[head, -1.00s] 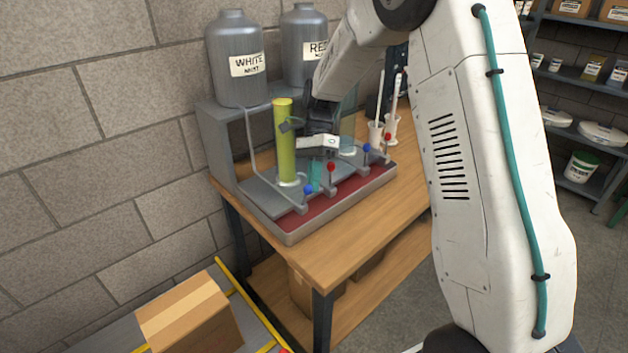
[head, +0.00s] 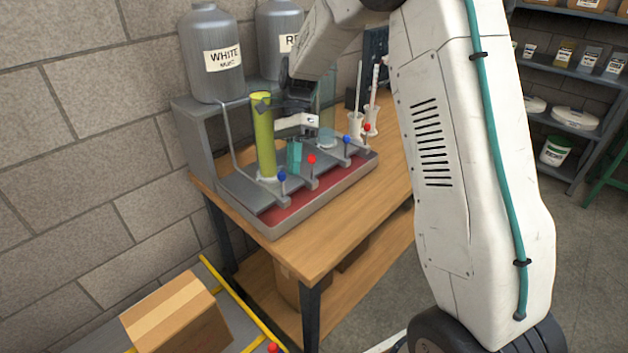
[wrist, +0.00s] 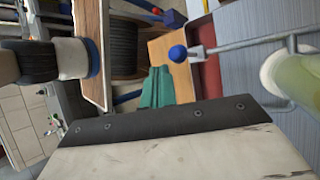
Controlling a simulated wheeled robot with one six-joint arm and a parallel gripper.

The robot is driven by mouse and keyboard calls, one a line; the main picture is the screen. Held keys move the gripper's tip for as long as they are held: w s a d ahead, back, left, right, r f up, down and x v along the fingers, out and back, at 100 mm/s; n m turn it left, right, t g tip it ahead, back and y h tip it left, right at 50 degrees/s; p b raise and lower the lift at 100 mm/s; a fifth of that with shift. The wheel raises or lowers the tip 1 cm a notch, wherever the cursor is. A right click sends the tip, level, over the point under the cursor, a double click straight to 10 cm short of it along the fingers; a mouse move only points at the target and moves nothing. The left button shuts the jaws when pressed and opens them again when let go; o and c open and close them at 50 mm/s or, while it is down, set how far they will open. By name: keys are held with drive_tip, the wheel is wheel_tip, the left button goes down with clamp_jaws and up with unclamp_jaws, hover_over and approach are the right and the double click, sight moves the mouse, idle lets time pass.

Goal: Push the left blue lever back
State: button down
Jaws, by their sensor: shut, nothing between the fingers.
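The left blue lever (head: 282,177) stands roughly upright at the front left of the tap bench, before the yellow-green filled cylinder (head: 263,135). My gripper (head: 294,155) has teal fingers, shut and empty, just behind and above the blue knob, between it and the red lever (head: 312,160). In the wrist view my gripper (wrist: 157,88) shows close to the blue knob (wrist: 178,53), with a visible gap between them. The lever's rod runs right toward the yellow-green cylinder (wrist: 297,78). A second blue lever (head: 347,139) stands farther right, with another red lever (head: 367,127) past it.
Grey WHITE (head: 216,75) and RED (head: 275,45) must tanks stand on the shelf behind. White pots with rods (head: 356,124) stand at the bench's right. A cardboard box (head: 175,312) lies lower left. The wooden table (head: 305,250) is clear in front.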

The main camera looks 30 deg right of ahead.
drive_tip(key=s+r, duration=0.3)
drive_tip(key=s, duration=1.3)
drive_tip(key=shift+r, duration=0.15)
drive_tip(key=s+d+r+n+t+h, duration=0.1)
drive_tip(key=s+r+n+t+h, duration=0.1)
drive_tip(key=s+r+n+t, duration=0.2)
drive_tip(key=s+d+r+n+t+h, duration=0.1)
drive_tip(key=s+d+r+n+t, duration=0.1)
drive_tip(key=s+n, duration=0.7)
drive_tip(key=shift+s+d+r+n+t+h, duration=0.25)
drive_tip(key=shift+s+r+n+t+h, duration=0.15)
drive_tip(key=shift+r+n+t, duration=0.65)
drive_tip(key=shift+f, duration=0.2)
